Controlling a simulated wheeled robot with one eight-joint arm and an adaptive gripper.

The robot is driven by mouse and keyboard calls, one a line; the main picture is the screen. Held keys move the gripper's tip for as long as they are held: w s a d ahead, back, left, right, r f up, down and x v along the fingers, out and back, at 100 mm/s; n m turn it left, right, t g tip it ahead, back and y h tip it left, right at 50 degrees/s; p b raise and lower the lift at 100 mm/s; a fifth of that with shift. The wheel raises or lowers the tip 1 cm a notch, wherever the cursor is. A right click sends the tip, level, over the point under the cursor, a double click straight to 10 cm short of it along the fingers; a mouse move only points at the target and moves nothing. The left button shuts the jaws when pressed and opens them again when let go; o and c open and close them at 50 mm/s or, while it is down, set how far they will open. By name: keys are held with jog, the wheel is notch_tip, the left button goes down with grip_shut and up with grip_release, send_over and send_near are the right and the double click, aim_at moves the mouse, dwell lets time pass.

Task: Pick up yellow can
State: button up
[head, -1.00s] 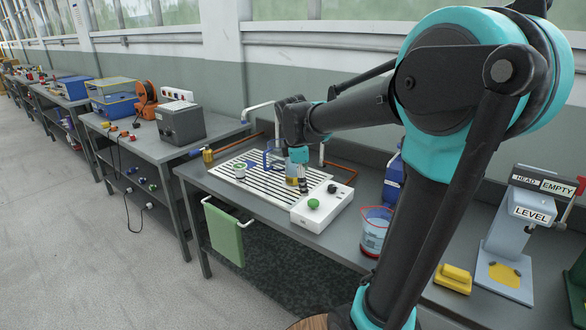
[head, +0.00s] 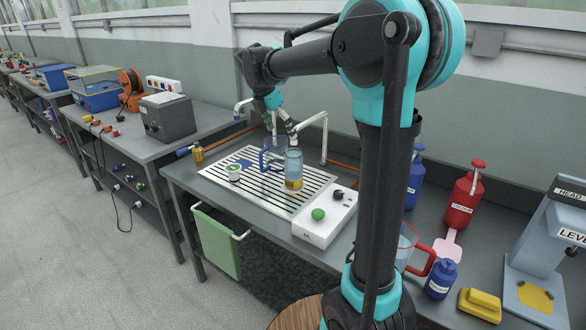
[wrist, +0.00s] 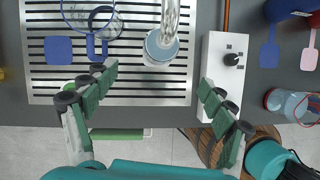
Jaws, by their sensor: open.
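No plainly yellow can shows. The closest match is a clear, bluish cylindrical container with yellow contents in its bottom (head: 293,172), upright on the slotted drain board in the head view. In the wrist view, a round container (wrist: 161,47) with a pale blue-grey top is probably the same one; its yellow part is hidden there. My gripper (head: 281,118) is above and behind the container in the head view. In the wrist view my gripper (wrist: 160,100) has its green-padded fingers wide apart and nothing between them. The container lies beyond the fingertips, between their lines.
A clear jug with a blue handle (head: 268,158) stands close left of the container. A small green-topped can (head: 233,172) is farther left. A white control box (head: 325,217) lies right, and a white pipe (head: 325,140) rises behind. Red and blue bottles stand farther right.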

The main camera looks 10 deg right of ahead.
aim_at(290, 153)
jog(key=x, duration=0.9)
jog(key=shift+x, duration=2.9)
jog(key=c, duration=1.8)
jog(key=shift+o, duration=0.2)
jog(key=shift+r, duration=0.25)
